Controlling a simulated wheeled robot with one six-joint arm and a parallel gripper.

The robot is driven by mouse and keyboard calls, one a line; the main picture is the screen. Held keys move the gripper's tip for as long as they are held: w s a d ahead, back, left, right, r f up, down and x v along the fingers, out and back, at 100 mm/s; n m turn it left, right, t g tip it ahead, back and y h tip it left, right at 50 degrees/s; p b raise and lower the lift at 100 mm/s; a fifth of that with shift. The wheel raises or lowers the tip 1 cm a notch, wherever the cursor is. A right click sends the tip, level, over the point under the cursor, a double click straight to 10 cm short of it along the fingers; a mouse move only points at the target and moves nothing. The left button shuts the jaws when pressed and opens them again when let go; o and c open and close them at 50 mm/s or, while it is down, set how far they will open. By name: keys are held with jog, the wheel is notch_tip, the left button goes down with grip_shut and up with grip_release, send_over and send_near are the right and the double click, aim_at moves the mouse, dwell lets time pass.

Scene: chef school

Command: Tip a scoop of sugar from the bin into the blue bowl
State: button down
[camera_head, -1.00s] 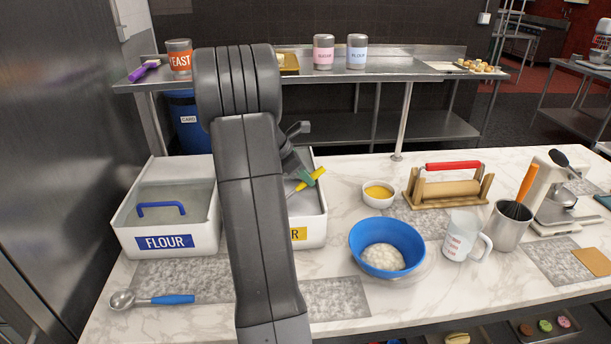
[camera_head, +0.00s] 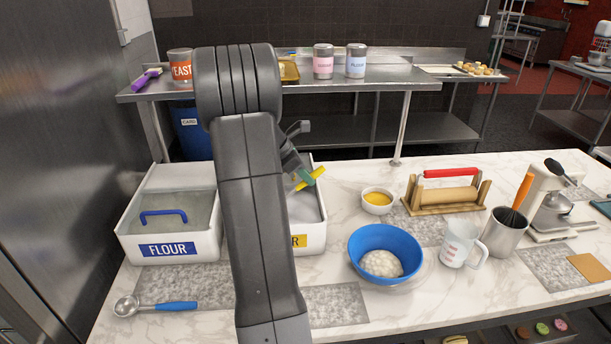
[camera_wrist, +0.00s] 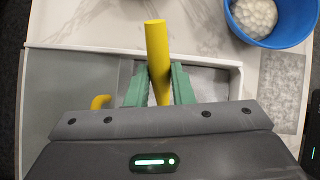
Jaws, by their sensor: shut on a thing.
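My gripper (camera_head: 304,177) is shut on a yellow handle (camera_head: 316,176), over the bin with a yellow label ending in R (camera_head: 315,238). My arm hides much of this bin. In the wrist view, the green fingers (camera_wrist: 159,88) close around the yellow handle (camera_wrist: 156,42), and whitish contents show beside them inside the bin's rim (camera_wrist: 218,58). The scoop's head and any load are hidden. The blue bowl (camera_head: 385,240) stands to the right, holding a pale, lumpy mass. It also shows at the wrist view's top right (camera_wrist: 240,28).
A FLOUR bin (camera_head: 168,249) stands left, with a blue-handled scoop (camera_head: 165,306) in front. A small yellow-filled bowl (camera_head: 377,201), a measuring jug (camera_head: 461,244) and a rolling pin rack (camera_head: 445,195) stand right. Clear counter lies between the sugar bin and the blue bowl.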

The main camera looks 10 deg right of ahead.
jog(key=shift+r+p, duration=1.25)
jog(key=shift+r, duration=0.35)
jog(key=shift+r+y+p, duration=0.55)
jog(key=shift+r+y, duration=0.25)
jog(key=shift+r, duration=0.4)
jog(key=shift+r+g+y, duration=0.4)
jog(key=shift+r+y, duration=0.8)
jog(key=shift+r, duration=0.55)
